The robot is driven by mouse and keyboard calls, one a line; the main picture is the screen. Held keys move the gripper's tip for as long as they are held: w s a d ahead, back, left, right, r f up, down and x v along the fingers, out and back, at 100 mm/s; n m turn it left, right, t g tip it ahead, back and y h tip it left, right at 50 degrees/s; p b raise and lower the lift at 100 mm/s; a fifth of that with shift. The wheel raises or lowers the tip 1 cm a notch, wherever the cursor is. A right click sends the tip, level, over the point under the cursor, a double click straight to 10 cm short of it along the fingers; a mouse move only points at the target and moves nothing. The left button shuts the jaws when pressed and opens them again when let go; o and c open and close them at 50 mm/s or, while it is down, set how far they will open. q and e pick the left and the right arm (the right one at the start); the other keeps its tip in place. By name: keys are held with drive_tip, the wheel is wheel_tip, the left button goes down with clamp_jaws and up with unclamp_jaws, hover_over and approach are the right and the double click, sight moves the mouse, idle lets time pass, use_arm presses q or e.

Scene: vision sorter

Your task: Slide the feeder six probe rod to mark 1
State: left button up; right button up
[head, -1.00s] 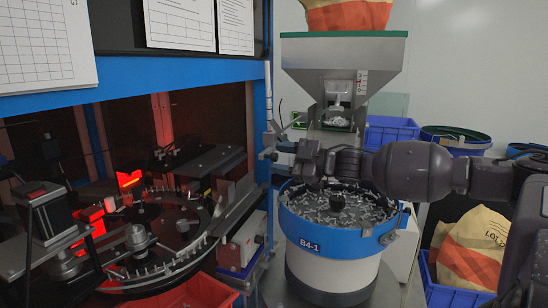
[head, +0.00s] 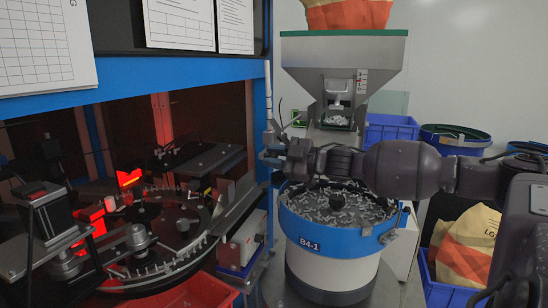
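A thin pale upright rod (head: 268,92) stands at the right corner post of the blue-framed machine; I cannot tell for certain whether it is the feeder six probe rod. My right gripper (head: 272,150) reaches in from the right above the bowl and is at the grey fittings just below this rod. The fingers are small and dark against the fittings, so I cannot tell whether they touch or grip anything. A small marked scale plate (head: 361,82) is on the hopper front; its marks are too small to read. My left gripper is not in view.
The blue-rimmed feeder bowl (head: 319,247), labelled B4-1 and full of small metal parts, stands under my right arm. The grey hopper (head: 310,60) is behind it. The machine's round dial (head: 160,262) is at left. Blue crates (head: 391,131) stand behind at right.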

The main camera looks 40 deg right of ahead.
clamp_jaws()
drive_tip(key=shift+f, duration=0.1)
drive_tip(key=f, duration=0.2)
drive_tip(key=f+b, duration=0.1)
drive_tip(key=f, duration=0.1)
drive_tip(key=shift+w+d+f, duration=0.1)
drive_tip(key=shift+d+f, duration=0.1)
drive_tip(key=o, duration=0.6)
unclamp_jaws()
